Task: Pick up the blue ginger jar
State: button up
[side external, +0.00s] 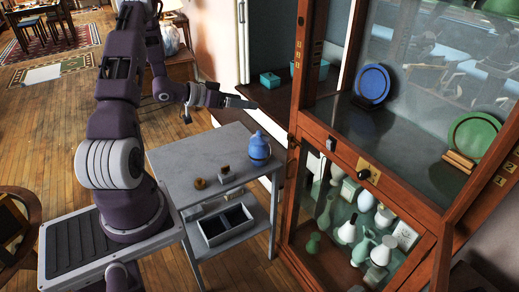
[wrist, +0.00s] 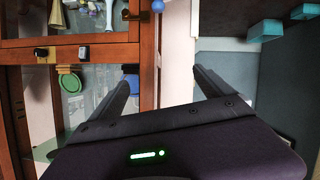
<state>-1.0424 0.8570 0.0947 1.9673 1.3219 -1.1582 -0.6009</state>
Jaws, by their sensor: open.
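The blue ginger jar (side external: 257,149) stands upright, lid on, near the right back corner of a small grey side table (side external: 190,158). My gripper (side external: 248,102) is above the table's back edge, higher than the jar and a little left of it in the side view, not touching it. In the wrist view my gripper (wrist: 164,76) has its two fingers wide apart with nothing between them. A small blue round shape (wrist: 157,5) shows at the top edge there; I cannot tell whether it is part of the jar.
A small brown round object (side external: 200,183) and a small block-like object (side external: 225,173) sit on the table. A tray (side external: 228,220) is on its lower shelf. A wooden glass cabinet (side external: 297,125) stands close on the right. Teal boxes (side external: 270,79) sit on a shelf behind.

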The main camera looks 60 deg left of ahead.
send_near(260, 131)
jog(key=w+f, duration=0.1)
jog(key=f, duration=0.1)
jog(key=w+f, duration=0.1)
jog(key=f, duration=0.2)
jog(key=w+f, duration=0.1)
jog(key=f, duration=0.2)
jog(key=shift+a+f, duration=0.2)
jog(key=shift+f, duration=0.05)
jog(key=x, duration=0.7)
jog(key=shift+d+f, duration=0.15)
jog(key=shift+f, duration=0.3)
jog(key=c, duration=1.7)
notch_tip(260, 131, up, 10)
jog(key=shift+r, duration=0.1)
jog(key=shift+c, duration=0.3)
